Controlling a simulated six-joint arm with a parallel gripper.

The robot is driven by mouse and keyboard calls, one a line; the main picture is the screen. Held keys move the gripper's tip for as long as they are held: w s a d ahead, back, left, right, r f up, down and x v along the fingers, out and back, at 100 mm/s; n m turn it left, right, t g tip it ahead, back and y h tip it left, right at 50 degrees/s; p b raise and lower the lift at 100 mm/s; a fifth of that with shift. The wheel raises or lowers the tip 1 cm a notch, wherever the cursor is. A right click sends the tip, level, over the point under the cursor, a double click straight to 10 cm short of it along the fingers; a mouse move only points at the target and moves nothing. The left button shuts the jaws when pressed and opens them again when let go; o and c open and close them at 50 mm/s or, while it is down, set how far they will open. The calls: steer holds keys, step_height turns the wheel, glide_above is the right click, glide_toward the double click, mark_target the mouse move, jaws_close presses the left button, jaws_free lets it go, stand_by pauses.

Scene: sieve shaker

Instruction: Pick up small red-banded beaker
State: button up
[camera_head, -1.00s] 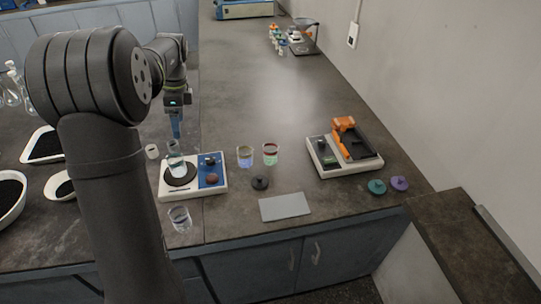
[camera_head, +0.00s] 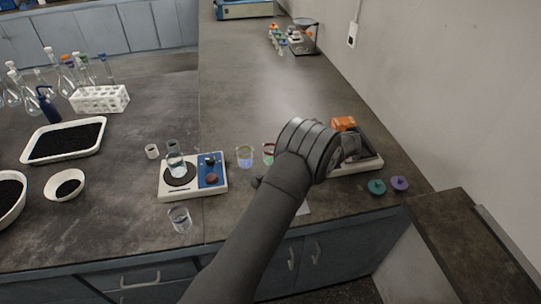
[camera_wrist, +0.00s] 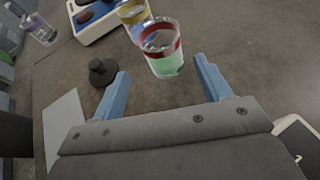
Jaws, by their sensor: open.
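The small red-banded beaker (camera_wrist: 163,62) stands upright on the bench in the wrist view, with a red band near its rim and green contents. In the head view the same beaker (camera_head: 268,153) is partly hidden behind my arm. My gripper (camera_wrist: 161,82) is open and empty in the wrist view. Its two blue fingers are spread, with the beaker ahead of and roughly between the fingertips, not gripped. In the head view the gripper is hidden by my arm.
A second beaker (camera_wrist: 133,14) with a yellowish band stands close behind the red-banded one. A black knobbed piece (camera_wrist: 102,72) lies by the left finger. A stirrer with a blue panel (camera_head: 211,170) stands left. An orange-topped device (camera_head: 345,124) is partly behind my arm.

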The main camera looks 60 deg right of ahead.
mark_target(264, 148)
steer(key=x, duration=0.7)
steer(key=shift+w+d+f, duration=0.15)
steer(key=shift+w+f, duration=0.1)
steer(key=shift+f, duration=0.15)
steer(key=c, duration=1.1)
steer(key=shift+r, duration=0.25)
steer(key=shift+r, duration=0.75)
steer(key=r, duration=0.2)
steer(key=shift+s+r, duration=0.25)
steer(key=shift+s, duration=0.1)
steer(key=shift+s+a+r, duration=0.3)
steer(key=shift+s+r, duration=0.8)
steer(key=shift+s, duration=0.7)
steer(key=shift+s+a+r, duration=0.3)
steer(key=shift+s+r, duration=0.75)
steer(key=shift+s, duration=0.7)
steer(key=shift+s+a+r, duration=0.3)
steer(key=shift+s+r, duration=0.8)
steer(key=shift+s, duration=0.7)
